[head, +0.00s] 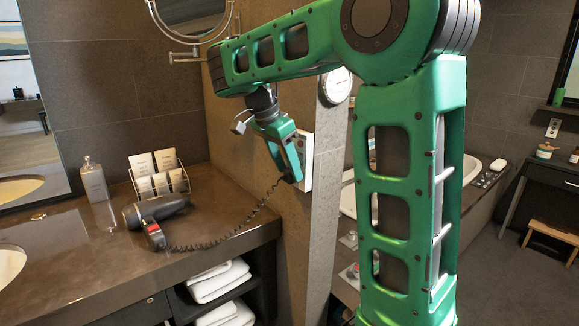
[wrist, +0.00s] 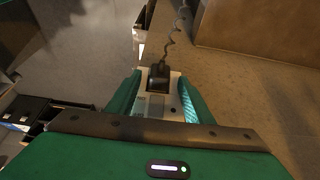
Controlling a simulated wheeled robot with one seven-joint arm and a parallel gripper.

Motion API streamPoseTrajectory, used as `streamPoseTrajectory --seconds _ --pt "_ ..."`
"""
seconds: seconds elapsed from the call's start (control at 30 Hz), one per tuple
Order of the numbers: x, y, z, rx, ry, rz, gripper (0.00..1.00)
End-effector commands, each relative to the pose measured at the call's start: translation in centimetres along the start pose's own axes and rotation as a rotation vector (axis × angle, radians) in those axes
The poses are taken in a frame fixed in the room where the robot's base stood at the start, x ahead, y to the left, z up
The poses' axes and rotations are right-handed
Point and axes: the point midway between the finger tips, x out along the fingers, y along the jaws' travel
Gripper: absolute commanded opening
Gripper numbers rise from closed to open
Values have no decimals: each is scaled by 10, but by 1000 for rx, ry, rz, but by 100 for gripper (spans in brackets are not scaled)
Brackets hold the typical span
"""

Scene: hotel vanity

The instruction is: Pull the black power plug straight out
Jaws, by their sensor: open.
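The black power plug (wrist: 158,78) shows in the wrist view against a pale socket plate (wrist: 177,100), with its coiled cord (wrist: 173,40) running up the picture. My gripper (wrist: 160,85) is open, with one green finger on each side of the plug; I cannot tell whether either finger touches it. In the head view my gripper (head: 290,165) is at the white wall plate (head: 307,160), and its green body hides the plug. The cord (head: 240,228) hangs from there down to the hair dryer (head: 155,210) on the counter.
The brown counter (head: 90,260) holds a soap bottle (head: 94,180) and a card rack (head: 160,175). Folded towels (head: 218,282) lie on the shelf below. A round mirror (head: 190,20) is above, and the tiled wall's edge is beside the plate.

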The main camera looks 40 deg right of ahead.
Motion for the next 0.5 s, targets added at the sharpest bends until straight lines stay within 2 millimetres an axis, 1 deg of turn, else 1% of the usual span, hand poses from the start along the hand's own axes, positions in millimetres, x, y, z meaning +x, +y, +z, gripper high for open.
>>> streamPoseTrajectory --seconds 0.03,0.07,0.1,0.17,0.2,0.23,0.3,0.33,0.37,0.4,0.5 --pt "0 0 0 -1 0 0 47" --pt "0 0 0 -1 0 0 42" --pt "0 0 1 -1 0 -1 33" --pt "-1 0 1 -2 0 -1 18" --pt "-1 -1 1 -2 0 -1 9" --pt "-1 -1 1 -3 0 -1 2" --pt "-1 -1 2 -3 0 -2 2" --pt "-1 -1 2 -4 1 -2 17" --pt "-1 -1 2 -4 1 -3 10" --pt "-1 -1 2 -4 1 -3 0" --pt "-2 -2 2 -5 1 -4 0"
